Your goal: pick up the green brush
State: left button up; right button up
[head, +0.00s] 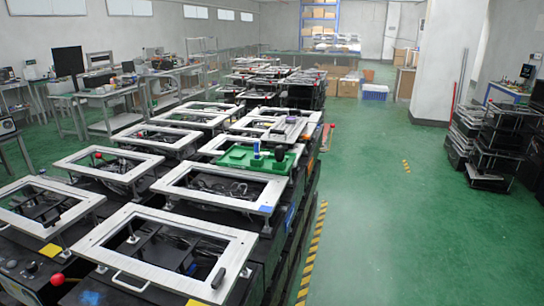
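A flat green piece (238,156) lies on a pale frame among the fixtures in the middle of the head view. A small upright blue-and-white part (257,150) and a short dark blue part (280,153) stand on or just behind it. I cannot tell whether any of these is the green brush; no clear brush shape shows at this distance. Neither of my grippers is in view.
Rows of black fixtures with pale rectangular frames (165,250) fill the left and middle. Black stacked units (490,145) stand at the right near a pillar (437,70). Workbenches (105,95) line the left.

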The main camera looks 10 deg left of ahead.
aim_at(266, 155)
jog(key=i+l+u, duration=0.2)
jog(key=i+l, duration=0.15)
jog(key=l, duration=0.25)
jog(key=i+l+u, duration=0.15)
jog(key=l, duration=0.15)
jog(key=i+l+u, duration=0.1)
jog(key=l, duration=0.2)
jog(key=i+l+u, duration=0.1)
jog(key=l, duration=0.25)
jog(key=i, duration=0.1)
